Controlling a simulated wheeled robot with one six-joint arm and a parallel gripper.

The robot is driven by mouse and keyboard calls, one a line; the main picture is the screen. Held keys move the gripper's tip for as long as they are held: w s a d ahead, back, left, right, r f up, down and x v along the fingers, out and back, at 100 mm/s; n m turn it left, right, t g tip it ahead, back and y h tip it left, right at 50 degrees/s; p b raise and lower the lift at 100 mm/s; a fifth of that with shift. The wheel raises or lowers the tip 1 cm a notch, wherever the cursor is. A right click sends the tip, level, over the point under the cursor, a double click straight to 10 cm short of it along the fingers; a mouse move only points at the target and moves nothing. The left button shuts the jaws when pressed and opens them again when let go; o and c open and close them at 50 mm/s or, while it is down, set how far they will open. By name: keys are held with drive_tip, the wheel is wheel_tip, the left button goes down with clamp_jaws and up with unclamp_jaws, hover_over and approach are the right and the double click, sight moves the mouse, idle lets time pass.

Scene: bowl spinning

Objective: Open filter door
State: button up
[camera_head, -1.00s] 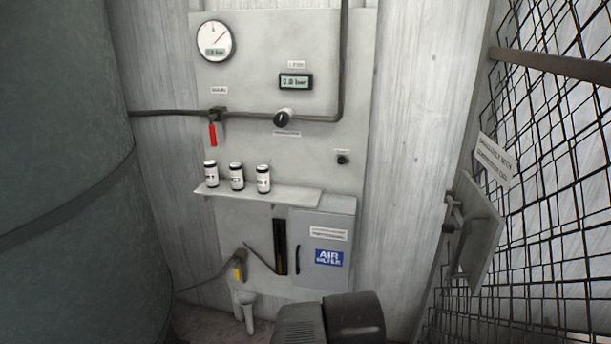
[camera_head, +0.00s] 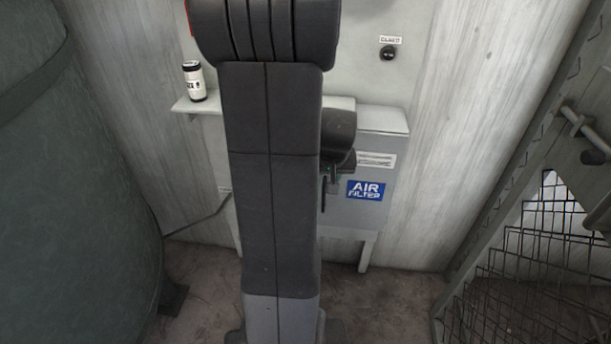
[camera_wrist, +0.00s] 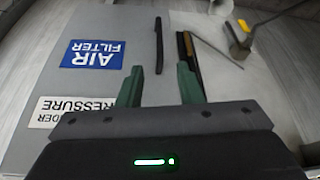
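The grey filter door (camera_head: 350,217) carries a blue AIR FILTER label (camera_head: 366,190) and looks shut. In the wrist view the door (camera_wrist: 135,25) appears upside down, with its black bar handle (camera_wrist: 158,45) near one edge. My gripper (camera_wrist: 160,75) is open and empty. Its two green fingers stand apart on either side of the handle's line, and the handle shows just beyond the fingertips. I cannot tell whether they touch the door. In the head view my arm covers the left part of the cabinet, and my gripper (camera_head: 334,182) is in front of the door near the handle.
A shelf (camera_head: 190,106) with a labelled can (camera_head: 194,82) is at the upper left of the cabinet. A large dark tank (camera_head: 75,190) stands at left. A wire mesh gate (camera_head: 520,270) is at right.

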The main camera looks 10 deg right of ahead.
drive_tip(key=b+x, duration=0.1)
drive_tip(key=x, duration=1.3)
drive_tip(key=shift+w+r, duration=0.1)
drive_tip(key=shift+w, duration=0.05)
clamp_jaws()
